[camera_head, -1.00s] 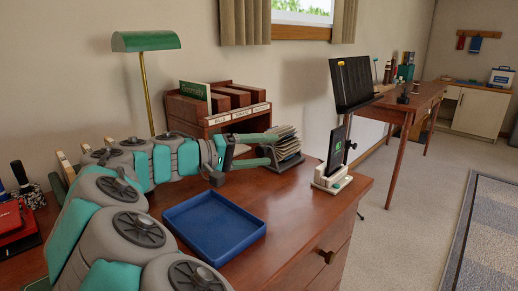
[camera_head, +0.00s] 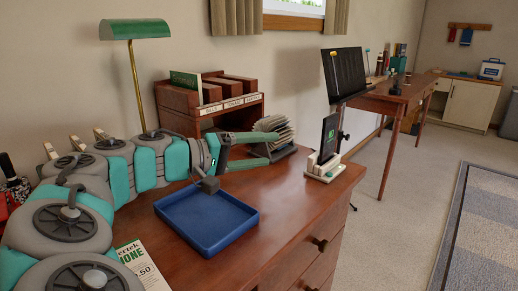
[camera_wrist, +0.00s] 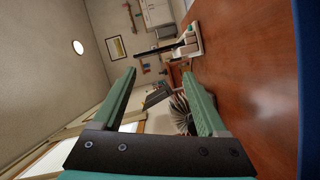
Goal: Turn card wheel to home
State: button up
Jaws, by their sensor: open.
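The card wheel (camera_head: 275,132) is a fan of pale cards on a dark base, standing on the brown desk right of the wooden organizer. In the wrist view, part of the card wheel (camera_wrist: 181,113) shows between the fingers, close to the one on the right. My gripper (camera_head: 272,149) has long green fingers, one above the other in the head view, spread apart with nothing held. Their tips reach the near left side of the wheel. My gripper also shows in the wrist view (camera_wrist: 160,74). Whether a finger touches the cards, I cannot tell. Any home mark is too small to see.
A dark device on a white stand (camera_head: 326,160) is near the desk's right edge. Desk space before the wheel is clear.

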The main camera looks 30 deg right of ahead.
jog(key=w+f+m+b, duration=0.1)
jog(key=w, duration=0.1)
jog(key=w+f+m+t+y+b, duration=0.1)
jog(key=w+b, duration=0.1)
jog(key=w+a+f+m+b, duration=0.1)
jog(key=m, duration=0.1)
jog(key=shift+w+f+t+y, duration=0.1)
jog(key=shift+w+t+y, duration=0.3)
jog(key=w+m+t+b, duration=0.1)
jog(key=w, duration=0.1)
jog(key=w+r+m+y+b, duration=0.1)
jog(key=w+m+b, duration=0.1)
jog(key=w+a+m+t+b, duration=0.1)
jog(key=w+m, duration=0.1)
jog(key=shift+r+t+y, duration=0.2)
jog(key=shift+t+y, duration=0.1)
jog(key=shift+y, duration=0.1)
jog(key=shift+m, duration=0.5)
jog(key=x, duration=0.7)
jog(key=shift+w+d+r+b, duration=0.15)
jog(key=shift+w+d+b, duration=0.05)
jog(key=shift+w+b, duration=0.25)
grip_shut()
